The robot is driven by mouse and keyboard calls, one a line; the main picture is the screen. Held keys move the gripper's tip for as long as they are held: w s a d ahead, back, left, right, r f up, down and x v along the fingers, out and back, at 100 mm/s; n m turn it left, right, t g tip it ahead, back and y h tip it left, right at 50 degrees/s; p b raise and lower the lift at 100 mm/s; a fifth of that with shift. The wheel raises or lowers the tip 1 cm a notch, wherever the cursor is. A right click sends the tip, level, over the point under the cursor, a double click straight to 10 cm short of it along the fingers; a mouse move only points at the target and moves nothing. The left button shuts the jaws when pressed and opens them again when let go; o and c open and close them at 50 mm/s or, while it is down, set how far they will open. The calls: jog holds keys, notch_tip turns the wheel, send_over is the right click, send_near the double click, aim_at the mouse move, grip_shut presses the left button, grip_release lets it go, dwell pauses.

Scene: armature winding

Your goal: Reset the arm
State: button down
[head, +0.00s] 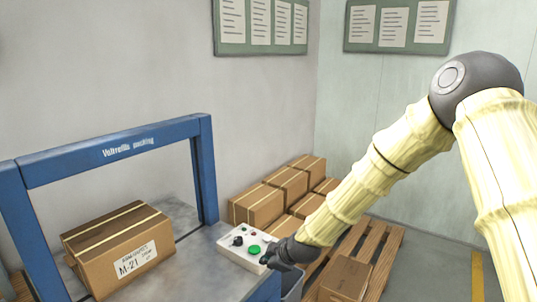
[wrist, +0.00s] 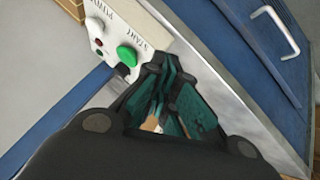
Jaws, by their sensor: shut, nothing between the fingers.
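My arm reaches in from the right in the head view, covered in a pale yellow sleeve. My gripper (head: 268,262) is at the front right edge of the white control box, close to its green button (head: 254,249). In the wrist view my gripper (wrist: 158,68) is shut and empty, its dark fingertips together just right of the green START button (wrist: 128,56). I cannot tell whether the fingertips touch the box. The control box (head: 232,248) also carries a black knob (head: 238,241) and small lights.
A blue frame (head: 205,170) stands over the grey table with a carton (head: 125,255) marked M-21 under it. Several cartons (head: 257,205) lie on a wooden pallet (head: 385,245) behind. A single carton (head: 345,279) sits nearer. A blue cabinet (wrist: 245,50) with a handle shows in the wrist view.

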jog(key=s+d+f+m+g+h, duration=0.2)
jog(key=s+d+f+m, duration=0.3)
jog(key=s+f, duration=0.9)
jog(key=s+d+f+m+g+h, duration=0.1)
jog(key=s+d+f+m, duration=0.2)
jog(key=s, duration=0.8)
jog(key=s+d+f+m+g+h, duration=0.1)
jog(key=s+d+f+m+g, duration=0.1)
jog(key=s+d+f, duration=0.4)
jog(key=s+d+f+m+g, duration=0.1)
jog(key=s+d+f+m, duration=0.3)
jog(key=s, duration=1.3)
jog(key=d+f, duration=0.1)
jog(key=d, duration=0.2)
jog(key=shift+d+f+m+g+h, duration=0.3)
jog(key=shift+d+m+h, duration=0.1)
